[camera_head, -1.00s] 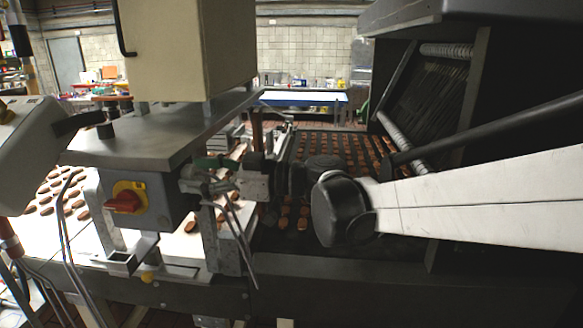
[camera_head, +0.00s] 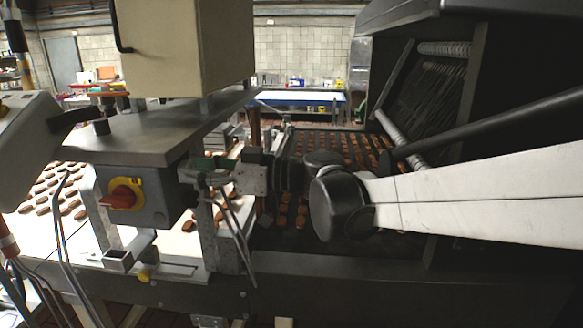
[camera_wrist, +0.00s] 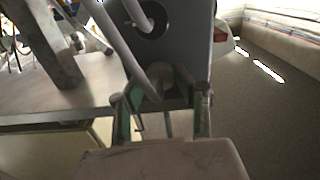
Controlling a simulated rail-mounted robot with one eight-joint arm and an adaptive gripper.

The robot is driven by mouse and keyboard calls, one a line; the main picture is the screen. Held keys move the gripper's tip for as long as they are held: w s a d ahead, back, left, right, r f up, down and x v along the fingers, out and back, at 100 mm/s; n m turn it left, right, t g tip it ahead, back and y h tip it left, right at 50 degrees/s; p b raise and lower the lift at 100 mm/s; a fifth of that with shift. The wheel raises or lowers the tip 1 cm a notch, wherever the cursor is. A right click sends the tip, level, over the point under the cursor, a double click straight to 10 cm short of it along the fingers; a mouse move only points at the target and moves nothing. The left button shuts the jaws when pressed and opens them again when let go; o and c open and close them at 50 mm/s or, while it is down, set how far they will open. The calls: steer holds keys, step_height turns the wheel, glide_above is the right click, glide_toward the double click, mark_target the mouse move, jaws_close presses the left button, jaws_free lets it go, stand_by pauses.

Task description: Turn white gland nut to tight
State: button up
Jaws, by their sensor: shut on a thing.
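My gripper (camera_head: 200,176) reaches from the right to the side of a grey switch box (camera_head: 160,204) with a red knob on a yellow plate. In the wrist view my gripper (camera_wrist: 160,98) has its two green-sided fingers closed around a pale, roundish fitting, the white gland nut (camera_wrist: 154,86), at the box's underside. A grey cable (camera_wrist: 128,58) runs from it. The fingers hide part of the nut, and its thread and tightness cannot be made out. In the head view the nut is too small and covered to tell apart.
A metal plate (camera_head: 150,138) carrying a cream cabinet (camera_head: 185,45) lies just above the box. Loose cables (camera_head: 238,228) hang below my gripper. Brown biscuits (camera_head: 50,188) lie on the white belt at left, with more behind my arm. A dark machine housing (camera_head: 470,60) stands at right.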

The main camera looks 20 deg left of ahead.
steer(key=shift+m+b, duration=1.35)
steer(key=shift+m, duration=2.95)
steer(key=o, duration=1.1)
